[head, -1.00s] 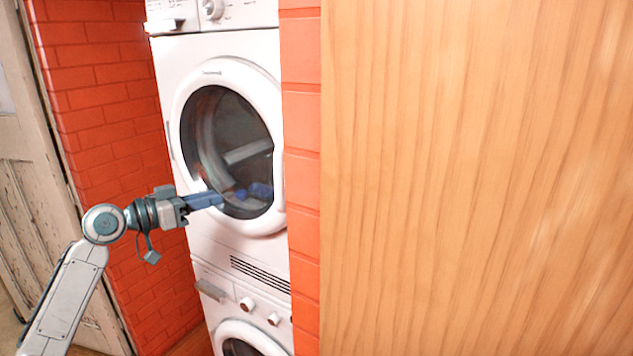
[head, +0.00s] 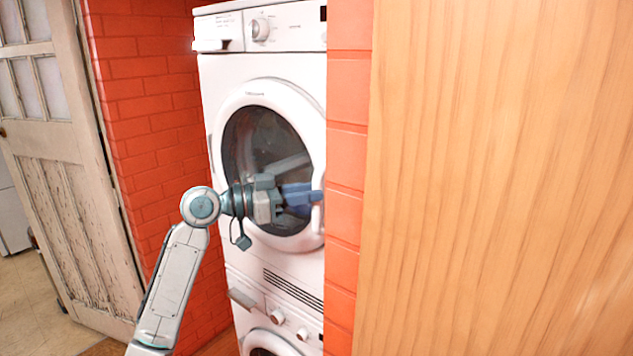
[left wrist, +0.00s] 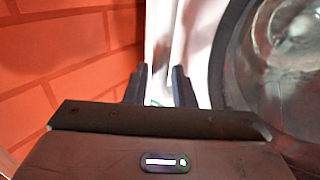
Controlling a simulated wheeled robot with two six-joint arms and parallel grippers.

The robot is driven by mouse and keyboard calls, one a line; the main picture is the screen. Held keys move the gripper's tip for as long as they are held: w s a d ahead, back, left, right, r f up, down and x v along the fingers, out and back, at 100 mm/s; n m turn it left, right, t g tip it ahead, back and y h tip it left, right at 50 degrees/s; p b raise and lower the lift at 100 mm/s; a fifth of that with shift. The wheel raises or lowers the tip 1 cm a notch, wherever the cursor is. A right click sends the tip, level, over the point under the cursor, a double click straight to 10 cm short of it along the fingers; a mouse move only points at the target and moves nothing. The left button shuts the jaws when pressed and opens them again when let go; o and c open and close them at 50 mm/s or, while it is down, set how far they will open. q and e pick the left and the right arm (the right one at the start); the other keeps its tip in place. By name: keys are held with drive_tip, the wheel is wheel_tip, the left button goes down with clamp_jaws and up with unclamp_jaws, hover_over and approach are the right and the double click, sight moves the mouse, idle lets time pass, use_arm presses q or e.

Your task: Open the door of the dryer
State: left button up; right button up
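The dryer (head: 262,62) is the upper white machine of a stack, with a round glass door (head: 258,135) that looks shut. A pale handle (head: 318,218) shows at the door's right edge, partly hidden by my gripper. My left gripper (head: 312,195) is in front of the door's right side, its blue fingers pointing right toward the handle. In the left wrist view the fingers (left wrist: 159,78) are apart, with white surface beyond them, and the door glass (left wrist: 290,45) is at the right. I cannot tell whether they touch the handle. My right gripper is not in view.
A brick wall edge (head: 348,150) stands close to the dryer's right side, with a large wooden panel (head: 500,180) beside it. Another brick wall (head: 150,90) and a worn white door (head: 75,200) are at the left. A second machine (head: 275,318) stands below the dryer.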

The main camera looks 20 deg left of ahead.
use_arm(q)
drive_tip(key=shift+p+x, duration=0.4)
drive_tip(key=shift+x, duration=0.8)
clamp_jaws()
